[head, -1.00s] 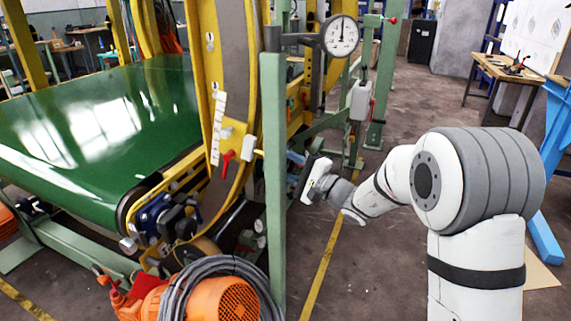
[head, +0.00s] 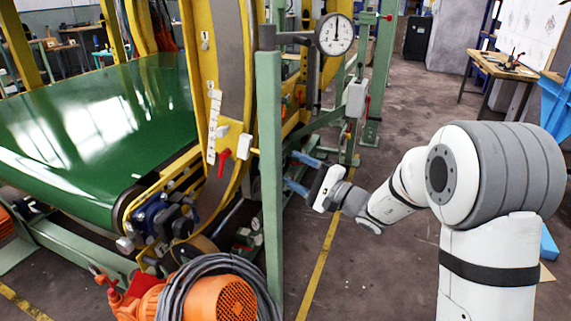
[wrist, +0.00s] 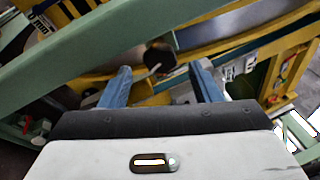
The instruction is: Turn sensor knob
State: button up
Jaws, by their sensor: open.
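My gripper (head: 298,173) is open, with two blue fingers apart and nothing between them. It points left toward the yellow ring frame, close to the right side of the green post (head: 271,190). In the wrist view, my gripper (wrist: 161,74) faces a dark round knob (wrist: 160,54), which lies beyond the fingertips and between them in the picture. The knob appears apart from both fingers. I cannot tell for certain that it is the sensor knob. In the head view, a red handle (head: 223,161) and a small white block (head: 245,144) sit on the ring frame left of the post.
A round dial gauge (head: 335,35) is mounted above my gripper. The green beam (wrist: 130,40) crosses the wrist view close above the fingers. A green conveyor belt (head: 90,125) lies left, and an orange motor (head: 222,300) stands below.

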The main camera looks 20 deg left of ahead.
jog(key=shift+v, duration=1.65)
